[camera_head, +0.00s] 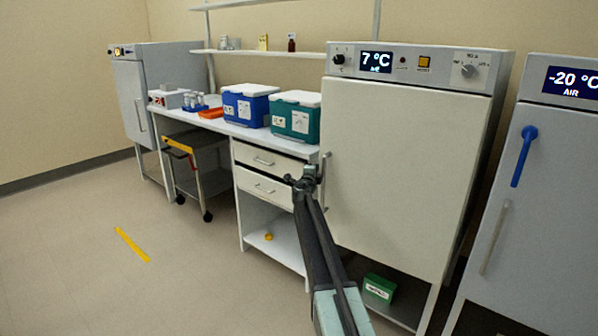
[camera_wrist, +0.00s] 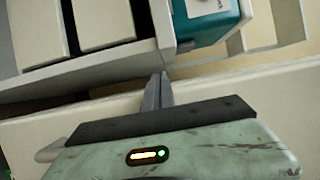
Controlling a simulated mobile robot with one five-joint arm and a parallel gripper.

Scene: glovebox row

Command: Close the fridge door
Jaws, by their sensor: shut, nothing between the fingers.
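The fridge with the 7 °C display (camera_head: 376,62) stands right of centre in the head view. Its cream door (camera_head: 400,170) looks shut or nearly shut; I cannot tell whether a small gap remains. The door's upright handle (camera_head: 326,180) is at its left edge. My gripper (camera_head: 308,172) is shut and empty, just left of the handle and in front of the drawers; I cannot tell whether it touches the door. In the wrist view the closed fingers (camera_wrist: 158,92) point toward the bench, and a pale handle-like bar (camera_wrist: 62,145) shows at lower left.
A bench with drawers (camera_head: 268,168) is left of the fridge, bearing blue (camera_head: 245,108) and teal (camera_head: 295,120) coolers. A -20 °C freezer (camera_head: 530,220) stands at right. A green box (camera_head: 379,287) lies beneath the fridge. The floor at left is open, with yellow tape (camera_head: 131,244).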

